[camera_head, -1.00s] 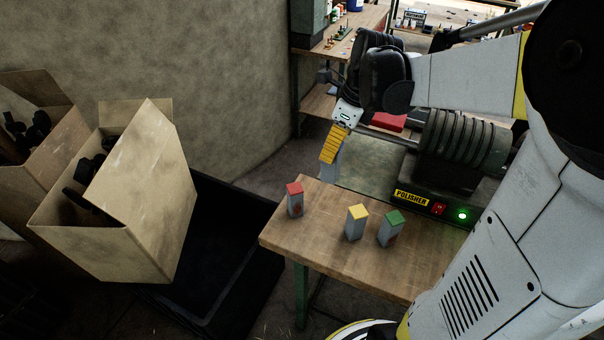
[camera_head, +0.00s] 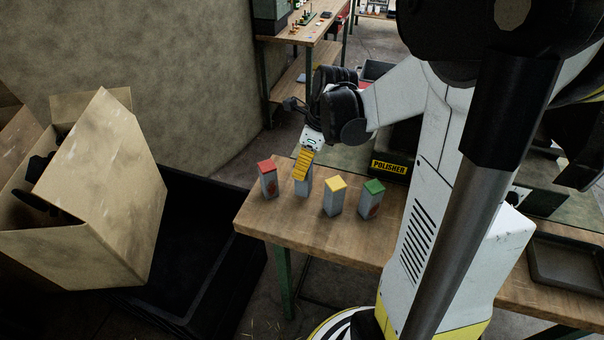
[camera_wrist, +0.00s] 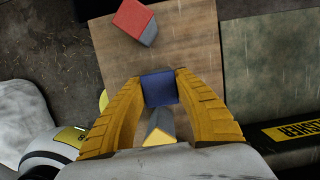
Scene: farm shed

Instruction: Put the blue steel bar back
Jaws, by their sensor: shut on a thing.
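The blue steel bar (camera_wrist: 159,89) is between the yellow fingers of my gripper (camera_wrist: 158,82) in the wrist view, its blue top showing. In the head view my gripper (camera_head: 303,168) is shut on the bar, whose grey body (camera_head: 304,187) shows below the fingers. The bar is upright or nearly so, in the row between the red-topped bar (camera_head: 268,181) and the yellow-topped bar (camera_head: 334,198). I cannot tell whether its foot touches the wooden bench (camera_head: 262,214). The green-topped bar (camera_head: 371,200) stands to the right of the yellow one.
The polisher (camera_head: 389,167) is behind the bars, partly hidden by my arm. A dark tray (camera_head: 565,262) lies on the bench at the right. A cardboard box (camera_head: 110,190) and a black bin (camera_head: 205,265) stand left of the bench. The bench's front left corner is clear.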

